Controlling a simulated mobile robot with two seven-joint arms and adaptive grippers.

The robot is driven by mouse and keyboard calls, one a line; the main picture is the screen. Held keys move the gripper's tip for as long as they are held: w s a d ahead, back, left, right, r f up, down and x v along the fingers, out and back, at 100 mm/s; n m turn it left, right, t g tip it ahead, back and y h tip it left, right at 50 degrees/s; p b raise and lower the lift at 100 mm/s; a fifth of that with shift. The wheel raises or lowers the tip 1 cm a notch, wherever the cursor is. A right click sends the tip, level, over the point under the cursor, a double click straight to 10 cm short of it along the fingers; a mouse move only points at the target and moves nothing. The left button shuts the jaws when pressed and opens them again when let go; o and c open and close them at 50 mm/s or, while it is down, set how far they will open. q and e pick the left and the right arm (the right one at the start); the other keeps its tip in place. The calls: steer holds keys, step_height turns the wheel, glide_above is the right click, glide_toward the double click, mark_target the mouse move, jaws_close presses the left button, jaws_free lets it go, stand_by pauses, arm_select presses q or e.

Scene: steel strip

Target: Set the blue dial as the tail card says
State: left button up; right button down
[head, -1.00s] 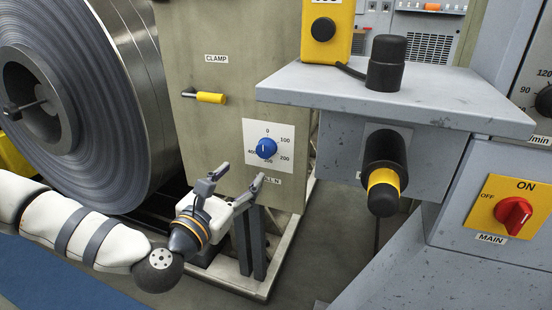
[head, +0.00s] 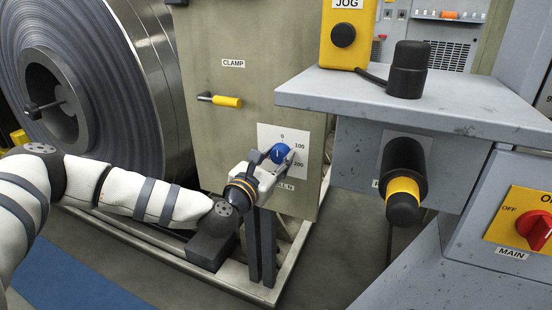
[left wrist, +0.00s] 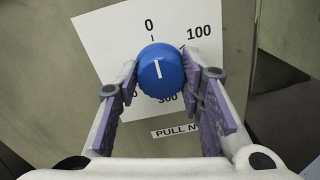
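The blue dial (head: 280,152) sits on a white scale plate (head: 263,136) on the beige panel, under the CLAMP label. In the left wrist view, the dial (left wrist: 160,70) has a white line pointing up near the 0 mark. The scale shows 0, 100 and 300 there; other numbers are covered by my fingers. My left gripper (head: 272,160) reaches in from the left. Its fingers (left wrist: 160,78) are drawn in on both sides of the dial and seem to touch it. A PULL label is partly covered below. I see no tail card. My right gripper is out of view.
A large steel coil (head: 95,90) stands left of the panel. A yellow-tipped handle (head: 227,101) juts out above the dial. A grey console with a black-and-yellow knob (head: 403,190), a JOG box (head: 343,35) and a red MAIN switch (head: 535,230) stands to the right.

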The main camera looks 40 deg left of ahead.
arm_select(q)
steer(key=shift+c, duration=1.2)
